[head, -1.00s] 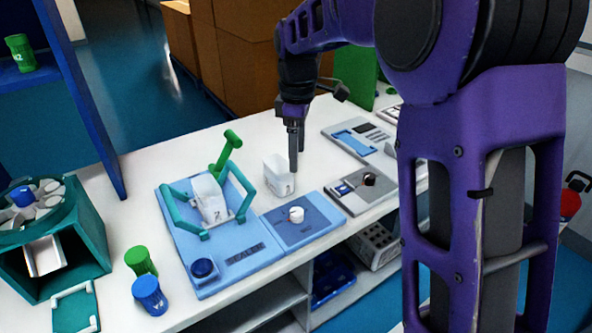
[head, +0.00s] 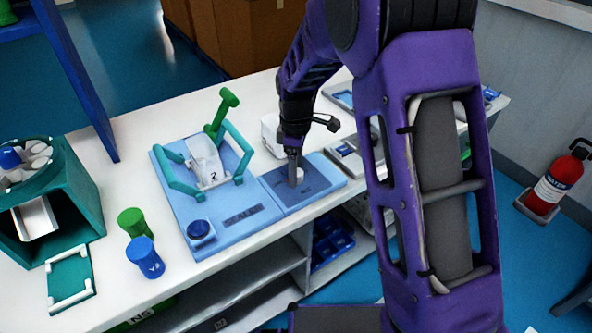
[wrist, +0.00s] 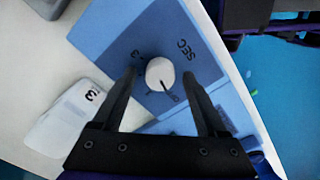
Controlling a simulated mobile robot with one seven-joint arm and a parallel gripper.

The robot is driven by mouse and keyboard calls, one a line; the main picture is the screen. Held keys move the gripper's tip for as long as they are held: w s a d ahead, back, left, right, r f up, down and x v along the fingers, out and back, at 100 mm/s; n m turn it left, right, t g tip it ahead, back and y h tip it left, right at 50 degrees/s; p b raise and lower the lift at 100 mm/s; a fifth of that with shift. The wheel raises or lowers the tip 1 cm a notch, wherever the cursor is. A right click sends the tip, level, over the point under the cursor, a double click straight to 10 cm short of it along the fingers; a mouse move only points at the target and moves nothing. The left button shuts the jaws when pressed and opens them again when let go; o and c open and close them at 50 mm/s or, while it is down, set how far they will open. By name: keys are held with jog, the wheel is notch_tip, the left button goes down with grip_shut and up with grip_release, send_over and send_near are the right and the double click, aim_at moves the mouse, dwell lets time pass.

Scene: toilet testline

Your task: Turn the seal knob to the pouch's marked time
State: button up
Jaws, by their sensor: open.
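The seal knob (wrist: 160,74) is a round white dial with a dark pointer line toward the lower right in the wrist view. Its blue panel (wrist: 105,40) shows "SEC" and a "3"; another mark near the pointer is unclear. The knob also shows in the head view (head: 297,175). My gripper (wrist: 160,78) is open, its fingers on either side of the knob; I cannot tell if they touch it. It hides part of the knob in the head view (head: 294,164). The white pouch (head: 205,158) stands in the sealer (head: 215,225) and bears a mark like "2".
A white container (wrist: 70,115) marked "3" stands beside the knob panel. The sealer's green handle (head: 222,108) rises behind the pouch. A blue button (head: 200,230) is at its front left. Green (head: 134,222) and blue (head: 145,257) cups stand left of the sealer.

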jog(key=shift+f, duration=0.2)
jog(key=shift+c, duration=0.2)
grip_shut()
